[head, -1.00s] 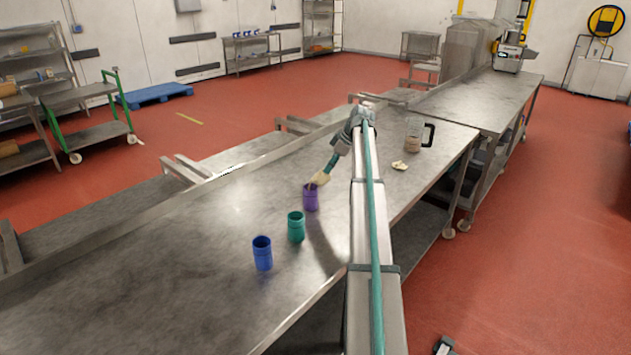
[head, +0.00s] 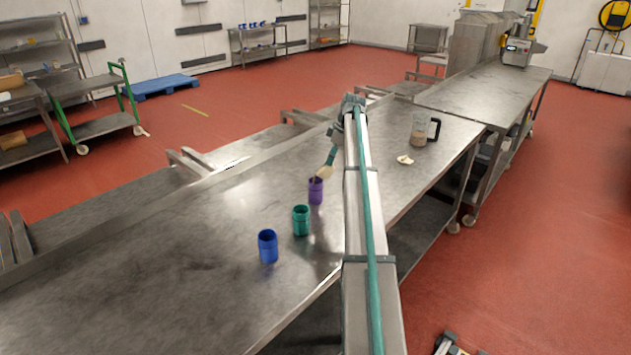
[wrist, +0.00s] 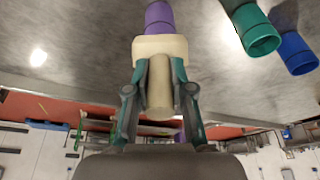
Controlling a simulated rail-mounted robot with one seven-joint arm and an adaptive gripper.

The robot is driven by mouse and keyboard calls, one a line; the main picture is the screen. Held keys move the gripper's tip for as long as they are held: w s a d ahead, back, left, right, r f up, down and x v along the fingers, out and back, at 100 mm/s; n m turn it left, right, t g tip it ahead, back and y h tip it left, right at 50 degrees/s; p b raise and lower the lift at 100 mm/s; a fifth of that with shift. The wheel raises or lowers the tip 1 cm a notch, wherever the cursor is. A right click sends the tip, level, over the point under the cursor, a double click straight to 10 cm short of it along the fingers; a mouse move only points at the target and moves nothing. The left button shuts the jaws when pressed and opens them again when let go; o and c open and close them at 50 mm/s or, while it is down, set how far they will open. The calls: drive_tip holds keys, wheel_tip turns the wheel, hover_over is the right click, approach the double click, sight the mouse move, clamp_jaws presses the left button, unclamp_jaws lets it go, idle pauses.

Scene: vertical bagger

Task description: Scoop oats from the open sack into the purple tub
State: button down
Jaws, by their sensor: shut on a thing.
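The purple tub (head: 316,192) stands upright on the steel table; part of it shows at the top of the wrist view (wrist: 158,16). My gripper (head: 332,157) is above and just behind the tub. In the wrist view my gripper (wrist: 161,72) is shut on the handle of a cream scoop (wrist: 160,45). In the head view the scoop (head: 324,173) tilts down with its end at the tub's mouth. I cannot tell whether it touches the rim or whether oats are in either one. No open sack can be made out.
A teal tub (head: 301,222) and a blue tub (head: 268,247) stand in a row in front of the purple one. A clear jug (head: 419,132) with a black handle and brownish contents stands further back, near a small cream object (head: 405,160). The table's left part is bare.

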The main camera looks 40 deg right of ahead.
drive_tip(key=shift+w+a+r+g+h, duration=0.15)
drive_tip(key=shift+w+a+g+h, duration=0.1)
drive_tip(key=shift+g+h, duration=0.15)
drive_tip(key=shift+d, duration=0.1)
drive_tip(key=shift+w+a+r+g+h+p, duration=0.15)
drive_tip(key=shift+w+a+g+h+p, duration=0.1)
drive_tip(key=shift+g+h+p, duration=0.2)
drive_tip(key=shift+w+a+r+g+h+p, duration=0.1)
drive_tip(key=shift+w+a+g+h+p, duration=0.15)
drive_tip(key=shift+w+g+p, duration=0.1)
idle(0.4)
drive_tip(key=shift+w+a+r+g+p, duration=0.2)
drive_tip(key=shift+g+p, duration=0.1)
drive_tip(key=shift+p, duration=0.05)
drive_tip(key=shift+h, duration=0.3)
